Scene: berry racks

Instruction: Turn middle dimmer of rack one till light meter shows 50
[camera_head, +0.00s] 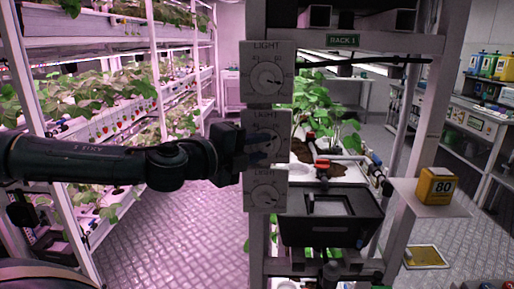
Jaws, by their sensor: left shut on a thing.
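Rack one carries the green sign RACK 1 (343,40). Three dimmer panels labelled LIGHT sit one above another on its left post. The top dimmer (267,76) and the bottom dimmer (265,194) show their round knobs. The middle dimmer (277,122) is partly hidden behind my left gripper (262,150), which comes in from the left and is shut on the middle knob. The yellow light meter (437,186) stands on a small shelf at the right of the rack and shows 80. My right gripper is not in view.
Strawberry plants (318,100) grow inside rack one above a black bin (331,215). A long plant rack (110,110) stands on the left. A shelf with bottles (490,65) is at the right. The floor aisle (180,235) at the left is clear.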

